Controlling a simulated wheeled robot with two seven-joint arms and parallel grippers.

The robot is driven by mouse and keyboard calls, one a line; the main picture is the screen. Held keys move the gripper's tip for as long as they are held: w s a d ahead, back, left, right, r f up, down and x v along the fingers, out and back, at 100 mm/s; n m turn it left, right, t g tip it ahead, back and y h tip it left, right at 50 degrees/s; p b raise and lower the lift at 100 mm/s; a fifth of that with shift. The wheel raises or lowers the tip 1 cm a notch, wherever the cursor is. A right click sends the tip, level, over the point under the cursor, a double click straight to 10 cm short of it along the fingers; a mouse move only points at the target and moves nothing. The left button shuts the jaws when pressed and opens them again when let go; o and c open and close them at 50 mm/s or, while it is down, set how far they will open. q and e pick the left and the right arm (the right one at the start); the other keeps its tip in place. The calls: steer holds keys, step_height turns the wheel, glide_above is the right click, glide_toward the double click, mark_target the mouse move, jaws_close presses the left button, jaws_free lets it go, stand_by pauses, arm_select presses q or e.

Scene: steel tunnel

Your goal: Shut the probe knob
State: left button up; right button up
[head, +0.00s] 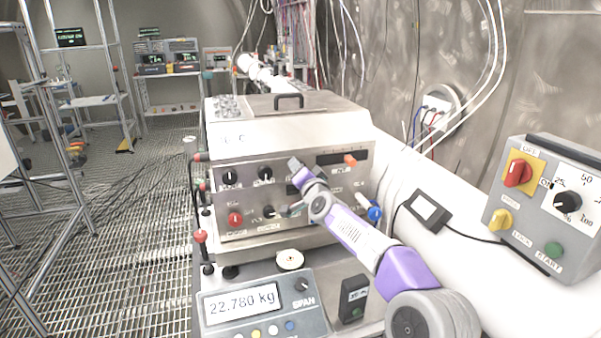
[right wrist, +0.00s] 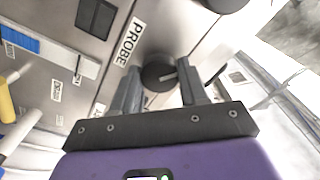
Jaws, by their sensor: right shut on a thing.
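The probe knob (right wrist: 157,77) is a dark round knob with a pale pointer line, beside a white PROBE label (right wrist: 130,42) on a steel panel in the right wrist view. My right gripper (right wrist: 160,70) has its two grey fingers on either side of the knob and is shut on it. In the head view my right arm reaches in from the lower right, and the gripper (head: 287,210) is at the lower part of the front panel (head: 330,200), partly hidden by the wrist. My left gripper is not in view.
Other knobs sit on the panel, including a red one (head: 235,219) and a black one (head: 230,178). A scale display (head: 241,302) reading 22.780 kg stands in front. A grey control box (head: 550,205) is at the right. Grated floor lies left.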

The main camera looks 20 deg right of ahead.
steer(key=m+b, duration=0.1)
steer(key=m, duration=0.9)
steer(key=shift+m, duration=0.4)
stand_by(0.4)
steer(key=o, duration=1.1)
steer(key=shift+c, duration=0.2)
steer(key=s+b, duration=0.3)
steer(key=s, duration=0.4)
steer(key=shift+s+d, duration=0.15)
steer(key=shift+s, duration=0.15)
